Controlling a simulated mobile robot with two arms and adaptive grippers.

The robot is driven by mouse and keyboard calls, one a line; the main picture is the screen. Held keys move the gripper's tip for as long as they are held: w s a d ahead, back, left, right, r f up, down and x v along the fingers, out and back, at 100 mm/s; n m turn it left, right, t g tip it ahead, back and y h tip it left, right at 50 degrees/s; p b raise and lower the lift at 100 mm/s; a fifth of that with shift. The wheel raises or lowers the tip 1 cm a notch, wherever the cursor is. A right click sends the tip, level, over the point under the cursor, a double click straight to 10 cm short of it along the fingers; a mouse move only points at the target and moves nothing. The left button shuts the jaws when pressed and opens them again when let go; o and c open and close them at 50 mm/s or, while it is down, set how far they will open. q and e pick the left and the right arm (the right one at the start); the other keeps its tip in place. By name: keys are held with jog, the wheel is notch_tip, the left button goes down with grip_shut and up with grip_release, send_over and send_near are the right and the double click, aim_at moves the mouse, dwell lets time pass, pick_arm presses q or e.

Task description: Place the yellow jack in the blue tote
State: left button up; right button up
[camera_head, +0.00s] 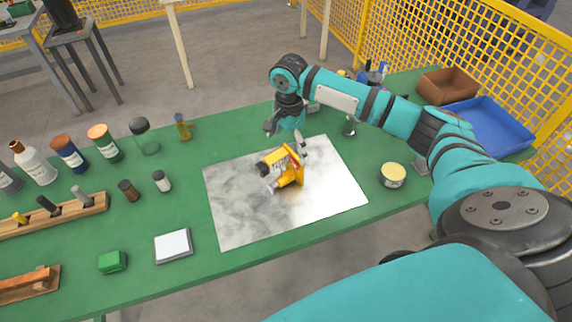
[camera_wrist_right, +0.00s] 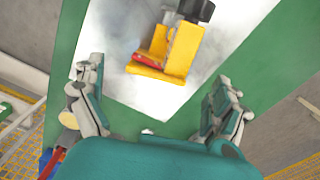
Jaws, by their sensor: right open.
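The yellow jack (camera_head: 292,177) lies on a grey metal sheet (camera_head: 230,215) on the green table. It has yellow plates with black and grey parts. The wrist view shows its yellow body (camera_wrist_right: 165,62) ahead of the fingers, with a red piece on it. My right gripper (camera_head: 285,133) is above the far side of the jack, fingers spread and empty. In the wrist view the right gripper's fingers (camera_wrist_right: 158,88) are wide apart, with the jack beyond the gap between them. The blue tote (camera_head: 497,128) is at the table's right end and looks empty. My left gripper is not visible.
A brown bin (camera_head: 447,86) stands beside the tote. A yellow-topped tin (camera_head: 392,175) is right of the sheet. Several bottles and jars stand at the left, with a wooden rack (camera_head: 60,215). A white square pad (camera_head: 173,246) and green block (camera_head: 112,262) lie near the front edge.

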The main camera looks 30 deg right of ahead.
jog(key=p, duration=0.1)
send_over(288, 173)
notch_tip(288, 173, down, 5)
jog(key=shift+r, duration=0.2)
jog(key=c, duration=1.7)
